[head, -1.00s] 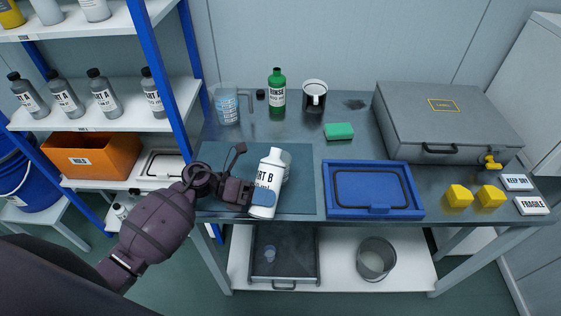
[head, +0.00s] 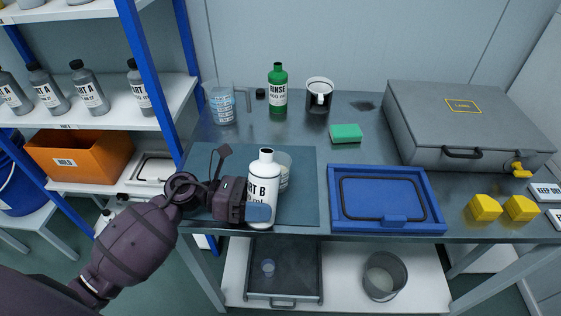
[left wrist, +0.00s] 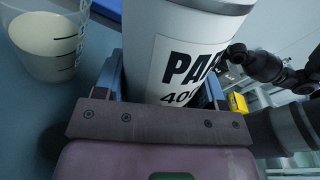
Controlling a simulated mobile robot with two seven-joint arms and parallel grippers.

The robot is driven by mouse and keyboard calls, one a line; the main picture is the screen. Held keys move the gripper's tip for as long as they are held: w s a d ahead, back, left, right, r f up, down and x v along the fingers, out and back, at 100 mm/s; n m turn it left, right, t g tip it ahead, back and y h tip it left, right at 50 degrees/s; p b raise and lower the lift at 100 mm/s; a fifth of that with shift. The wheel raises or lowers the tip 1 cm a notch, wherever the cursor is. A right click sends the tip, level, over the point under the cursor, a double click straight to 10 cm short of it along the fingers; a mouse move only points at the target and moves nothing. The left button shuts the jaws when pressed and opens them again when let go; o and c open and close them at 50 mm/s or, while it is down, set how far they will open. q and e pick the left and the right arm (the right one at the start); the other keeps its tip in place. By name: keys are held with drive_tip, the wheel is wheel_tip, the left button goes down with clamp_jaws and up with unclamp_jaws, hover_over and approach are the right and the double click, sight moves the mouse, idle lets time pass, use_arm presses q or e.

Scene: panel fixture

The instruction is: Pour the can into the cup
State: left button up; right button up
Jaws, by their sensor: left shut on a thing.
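The can is a white bottle labelled PART B (head: 263,188), also large in the left wrist view (left wrist: 185,55). It stands roughly upright over the front of the dark mat; I cannot tell whether its base touches. My left gripper (head: 258,212) is shut on its lower part, with fingers on both sides in the left wrist view (left wrist: 160,95). The cup (head: 285,170) is a clear graduated one just behind the bottle, partly hidden by it. In the left wrist view the cup (left wrist: 50,40) shows pale contents. A dark part of my right arm shows there; its jaws are unclear.
A blue tray (head: 334,215) lies right of the mat (head: 300,215). Behind stand a graduated jug (head: 221,105), a green RINSE bottle (head: 278,92), a black-and-white mug (head: 319,95) and a green sponge (head: 346,132). A grey case (head: 465,125) and yellow blocks (head: 486,208) are at right.

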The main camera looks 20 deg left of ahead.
use_arm(q)
drive_tip(key=shift+f+m+b, duration=0.4)
drive_tip(key=shift+m+b, duration=0.4)
drive_tip(key=shift+b, duration=0.2)
drive_tip(key=shift+w+f+m+t+h+b, duration=0.15)
drive_tip(key=shift+m+t+h+b, duration=0.2)
drive_tip(key=shift+m+b, duration=0.4)
drive_tip(key=shift+b, duration=0.3)
drive_tip(key=shift+r+m, duration=0.2)
drive_tip(key=shift+m, duration=0.05)
use_arm(e)
drive_tip(key=f, duration=0.4)
drive_tip(key=shift+s+d, duration=0.2)
use_arm(q)
drive_tip(key=shift+r, duration=0.1)
use_arm(e)
drive_tip(key=shift+a+f+g, duration=0.15)
drive_tip(key=shift+g, duration=0.15)
use_arm(q)
drive_tip(key=shift+r, duration=0.1)
